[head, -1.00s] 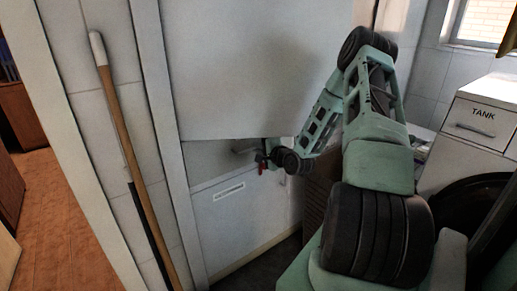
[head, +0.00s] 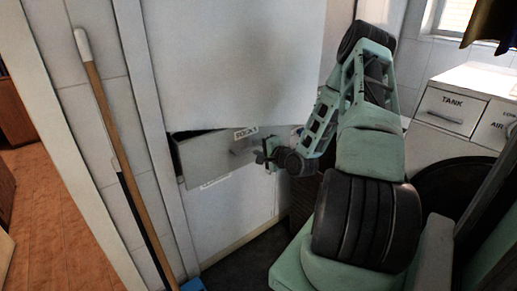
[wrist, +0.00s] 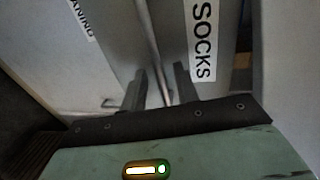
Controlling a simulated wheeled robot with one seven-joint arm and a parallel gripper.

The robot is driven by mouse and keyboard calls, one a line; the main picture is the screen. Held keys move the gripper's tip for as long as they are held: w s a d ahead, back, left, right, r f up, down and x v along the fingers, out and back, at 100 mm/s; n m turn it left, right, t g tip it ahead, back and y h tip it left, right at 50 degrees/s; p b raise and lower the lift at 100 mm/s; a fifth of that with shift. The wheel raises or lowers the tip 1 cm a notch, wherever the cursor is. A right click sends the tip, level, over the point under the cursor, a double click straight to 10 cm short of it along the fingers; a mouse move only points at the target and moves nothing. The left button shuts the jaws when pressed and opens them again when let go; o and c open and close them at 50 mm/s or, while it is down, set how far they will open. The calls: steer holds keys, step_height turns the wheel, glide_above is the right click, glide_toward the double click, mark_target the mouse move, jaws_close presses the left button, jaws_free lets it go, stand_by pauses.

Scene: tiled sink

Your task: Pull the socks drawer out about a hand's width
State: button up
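The drawer labelled SOCKS (head: 212,157) stands partly out of the pale cabinet, with a dark gap along its top left. Its label also shows in the wrist view (wrist: 203,37). My gripper (head: 262,158) is at the drawer's front, near its right side. The exact finger contact is hard to make out.
A lower front (head: 230,208) with a partly hidden label is below the drawer. A broom-like pole (head: 110,140) leans at the left. A white unit with a TANK drawer (head: 449,110) and a dark round opening (head: 450,185) are at the right.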

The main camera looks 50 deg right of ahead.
steer(key=p+v, duration=0.4)
steer(key=v, duration=1.3)
steer(key=shift+s, duration=0.2)
